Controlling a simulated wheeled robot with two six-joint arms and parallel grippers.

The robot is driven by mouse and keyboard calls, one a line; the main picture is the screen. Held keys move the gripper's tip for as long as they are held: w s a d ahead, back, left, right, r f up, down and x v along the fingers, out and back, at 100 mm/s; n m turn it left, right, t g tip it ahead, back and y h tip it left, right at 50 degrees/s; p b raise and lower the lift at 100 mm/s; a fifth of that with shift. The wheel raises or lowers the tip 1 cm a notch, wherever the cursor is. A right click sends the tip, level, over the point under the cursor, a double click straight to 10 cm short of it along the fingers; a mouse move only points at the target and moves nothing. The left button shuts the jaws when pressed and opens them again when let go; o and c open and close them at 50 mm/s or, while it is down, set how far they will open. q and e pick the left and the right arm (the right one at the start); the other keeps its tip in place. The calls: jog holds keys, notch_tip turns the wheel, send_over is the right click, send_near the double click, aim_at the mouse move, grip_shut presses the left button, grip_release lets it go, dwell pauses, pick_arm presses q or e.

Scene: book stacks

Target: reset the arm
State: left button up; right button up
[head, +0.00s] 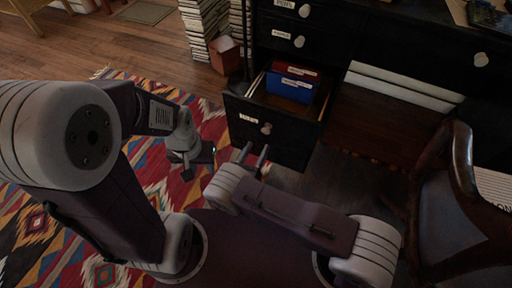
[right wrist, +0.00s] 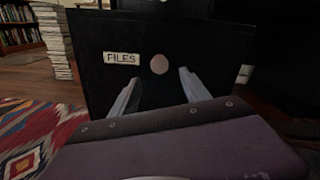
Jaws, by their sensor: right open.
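My right gripper (head: 254,155) is open and empty in the head view, just in front of the lower desk drawer (head: 245,124). In the right wrist view its two fingers (right wrist: 157,86) stand apart below the round knob (right wrist: 158,64) on the black drawer front (right wrist: 108,80), which bears a FILES label (right wrist: 121,57). I see nothing between the fingers. My left gripper (head: 190,165) hangs over the patterned rug, left of the right one. Its fingers are too small and dark to tell whether they are open.
The lower drawer stands pulled out, with a blue folder (head: 290,86) and a red folder (head: 296,72) inside. A wooden chair (head: 460,160) stands at the right. Stacked books (head: 197,28) are at the back. The rug (head: 205,115) at left is clear.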

dwell(0.3)
jog(key=d+r+m+g+h+p, duration=0.1)
jog(key=d+r+m+g+h, duration=0.1)
jog(key=d+m+g+h, duration=0.3)
jog(key=d+r+m+g, duration=0.2)
jog(key=d+m+g, duration=0.1)
jog(key=d, duration=0.4)
jog(key=s+d+r+m+g+y+p, duration=0.1)
jog(key=s+d+r+m+g+y, duration=0.2)
jog(key=s+d+m+g, duration=0.4)
jog(key=s+d+r+m+g+y+p, duration=0.1)
jog(key=s+d+r+m+g+y, duration=0.25)
jog(key=s+m, duration=0.45)
notch_tip(320, 180, up, 44)
jog(key=m+t+y+p, duration=0.1)
jog(key=m+p, duration=0.5)
jog(key=p, duration=1.3)
jog(key=w+a+m+t+y+p, duration=0.1)
jog(key=m+y+p, duration=0.3)
jog(key=p, duration=1.5)
jog(key=m, duration=0.2)
jog(key=shift+a+m+t, duration=0.3)
jog(key=shift+m+t, duration=0.05)
jog(key=shift+m, duration=0.05)
